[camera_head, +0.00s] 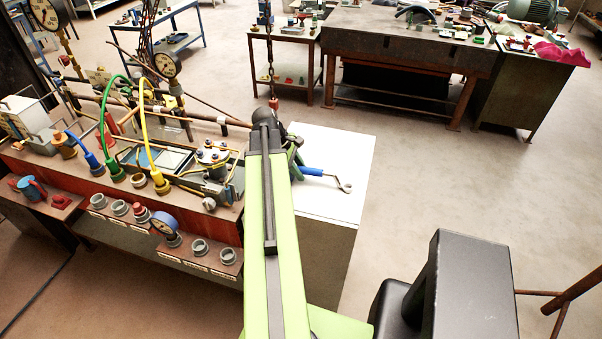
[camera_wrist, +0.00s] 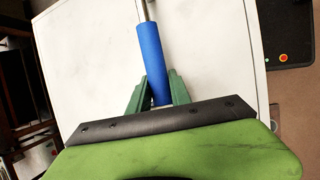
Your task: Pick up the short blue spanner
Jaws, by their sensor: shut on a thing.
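The short blue spanner (camera_head: 323,174) has a blue handle and a metal open end pointing right in the head view. It is at the white-topped cabinet (camera_head: 346,148), over its top. In the wrist view the blue handle (camera_wrist: 152,62) runs upward, and its metal shaft leaves the top edge of the picture. My gripper (camera_wrist: 158,86) has green fingers on both sides of the handle's near end, shut on it. In the head view my gripper (camera_head: 297,163) is partly hidden by my arm. I cannot tell whether the spanner touches the white top.
A bench with hoses, gauges and pipe fittings (camera_head: 130,180) stands to the left of the white top. A dark workbench (camera_head: 410,45) with tools is at the back. Open floor (camera_head: 450,170) lies to the right. Most of the white top is bare.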

